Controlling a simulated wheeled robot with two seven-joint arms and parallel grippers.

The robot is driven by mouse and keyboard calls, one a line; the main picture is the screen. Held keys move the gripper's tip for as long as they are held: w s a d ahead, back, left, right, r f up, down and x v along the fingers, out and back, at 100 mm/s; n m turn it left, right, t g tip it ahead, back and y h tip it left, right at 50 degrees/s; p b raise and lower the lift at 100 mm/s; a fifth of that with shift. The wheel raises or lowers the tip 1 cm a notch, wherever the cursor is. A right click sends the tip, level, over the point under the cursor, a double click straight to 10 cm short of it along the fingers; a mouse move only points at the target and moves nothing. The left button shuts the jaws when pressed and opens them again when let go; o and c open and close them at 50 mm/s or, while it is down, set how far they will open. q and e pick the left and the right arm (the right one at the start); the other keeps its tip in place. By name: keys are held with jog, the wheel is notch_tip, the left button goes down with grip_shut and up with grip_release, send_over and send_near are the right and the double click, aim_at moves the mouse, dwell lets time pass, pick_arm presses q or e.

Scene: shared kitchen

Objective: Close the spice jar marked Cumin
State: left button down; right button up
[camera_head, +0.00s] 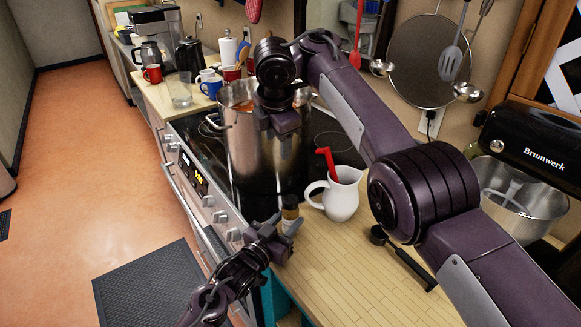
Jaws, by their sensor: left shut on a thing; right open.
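A small spice jar (290,213) stands upright at the counter's front edge, beside the stove. Its label is too small to read, and I cannot tell whether its top is covered. My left gripper (284,235) is shut on the jar and hides its lower part. My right gripper (284,138) is open and empty. It points down in front of the large steel pot, higher than the jar and apart from it. I cannot make out a separate lid.
The steel pot (247,155) with reddish contents stands on the black stove. A white pitcher (342,200) holding a red utensil is just right of the jar. A black scoop (413,265) lies farther right, near the mixer bowl (540,203). The front wooden counter (345,275) is mostly clear.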

aim_at(291, 199)
jog(key=s+d+f+g, duration=0.2)
jog(key=f, duration=0.1)
jog(key=s+f+g, duration=0.1)
jog(key=f, duration=0.1)
jog(key=shift+s+d+n, duration=0.35)
jog(key=shift+d+n, duration=0.05)
jog(key=shift+f, duration=0.15)
jog(key=shift+f, duration=3.85)
jog(key=c, duration=1)
jog(key=m, duration=0.3)
jog(key=o, duration=1.1)
jog(key=shift+c, duration=0.2)
